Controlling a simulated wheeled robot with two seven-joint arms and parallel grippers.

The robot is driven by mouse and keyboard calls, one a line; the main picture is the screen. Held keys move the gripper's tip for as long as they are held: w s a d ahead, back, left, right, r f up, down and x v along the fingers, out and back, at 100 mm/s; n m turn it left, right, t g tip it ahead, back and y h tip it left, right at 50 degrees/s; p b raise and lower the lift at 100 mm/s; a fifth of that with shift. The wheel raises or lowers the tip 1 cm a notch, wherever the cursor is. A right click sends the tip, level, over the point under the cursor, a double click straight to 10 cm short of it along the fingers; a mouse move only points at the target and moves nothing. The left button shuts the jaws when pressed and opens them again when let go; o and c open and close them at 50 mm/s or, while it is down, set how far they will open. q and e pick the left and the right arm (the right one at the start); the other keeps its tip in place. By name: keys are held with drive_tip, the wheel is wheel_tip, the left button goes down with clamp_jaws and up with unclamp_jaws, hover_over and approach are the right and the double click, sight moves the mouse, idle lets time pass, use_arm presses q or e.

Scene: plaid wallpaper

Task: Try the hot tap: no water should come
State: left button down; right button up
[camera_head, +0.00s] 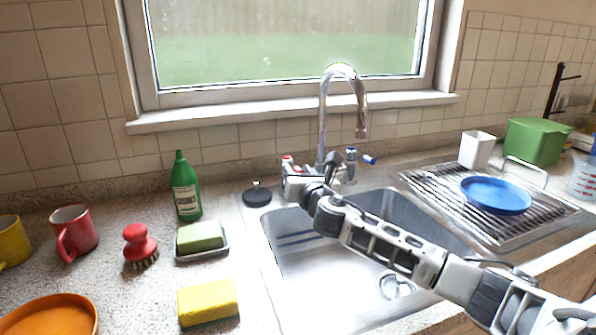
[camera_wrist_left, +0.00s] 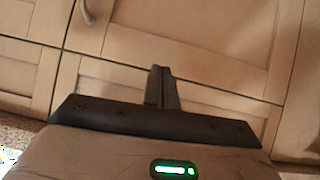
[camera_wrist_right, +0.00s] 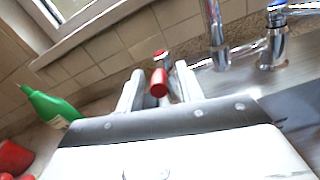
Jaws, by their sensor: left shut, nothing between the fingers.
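The hot tap, marked by a red handle (camera_head: 287,158), stands left of the chrome spout (camera_head: 361,122) behind the sink. No water shows below the spout. My right gripper (camera_head: 291,176) is at the hot tap and partly hides it. In the right wrist view, the red handle (camera_wrist_right: 158,82) sits between the fingers of my right gripper (camera_wrist_right: 158,84), which look apart; contact cannot be told. The blue-marked cold tap (camera_head: 369,159) is right of the spout. My left gripper (camera_wrist_left: 162,86) is shut and empty, facing wooden cabinet doors (camera_wrist_left: 190,40).
A black sink plug (camera_head: 257,194), a green bottle (camera_head: 186,188), a sponge on a dish (camera_head: 201,254) and a red brush (camera_head: 138,243) are left of the sink. A rack (camera_head: 430,190) with a blue plate (camera_head: 496,195) is on the right. My right arm crosses the basin.

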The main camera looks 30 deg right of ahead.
drive_tip(key=shift+w+d, duration=0.1)
drive_tip(key=shift+w, duration=0.2)
clamp_jaws()
